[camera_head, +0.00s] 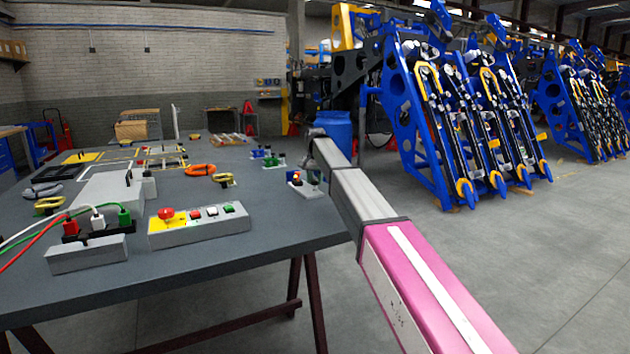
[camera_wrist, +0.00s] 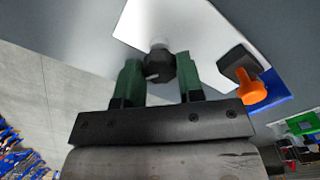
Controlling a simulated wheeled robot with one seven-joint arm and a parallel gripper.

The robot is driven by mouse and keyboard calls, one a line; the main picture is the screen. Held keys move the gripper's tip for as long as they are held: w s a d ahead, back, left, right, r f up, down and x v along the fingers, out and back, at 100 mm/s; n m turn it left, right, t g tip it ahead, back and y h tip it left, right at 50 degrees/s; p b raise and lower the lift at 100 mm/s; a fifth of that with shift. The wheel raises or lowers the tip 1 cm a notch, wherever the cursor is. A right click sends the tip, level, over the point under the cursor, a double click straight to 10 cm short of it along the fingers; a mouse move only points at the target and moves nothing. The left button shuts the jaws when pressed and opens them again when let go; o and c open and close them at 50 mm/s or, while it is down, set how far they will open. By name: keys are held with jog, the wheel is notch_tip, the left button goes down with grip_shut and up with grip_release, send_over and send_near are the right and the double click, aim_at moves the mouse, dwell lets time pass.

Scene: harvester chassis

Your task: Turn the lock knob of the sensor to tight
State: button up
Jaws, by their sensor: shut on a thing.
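The sensor (camera_head: 306,188) is a small pale block near the right edge of the grey table, with a red-orange part on top. In the wrist view its white plate (camera_wrist: 195,32) fills the upper middle. The dark lock knob (camera_wrist: 160,66), with a pale line on its face, sits between the green fingers of my gripper (camera_wrist: 159,72). My gripper is shut on the knob. In the head view my gripper (camera_head: 313,177) is small over the sensor, and the knob cannot be made out. An orange part (camera_wrist: 252,90) on a dark block stands right of the fingers.
A control box with a red button (camera_head: 198,227) and a socket block with plugs (camera_head: 90,250) stand at the front left of the table. A blue barrel (camera_head: 333,128) stands beyond the table.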

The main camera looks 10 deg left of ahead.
jog(key=o, duration=0.9)
jog(key=shift+r, duration=0.15)
notch_tip(320, 180, up, 11)
jog(key=shift+f, duration=0.2)
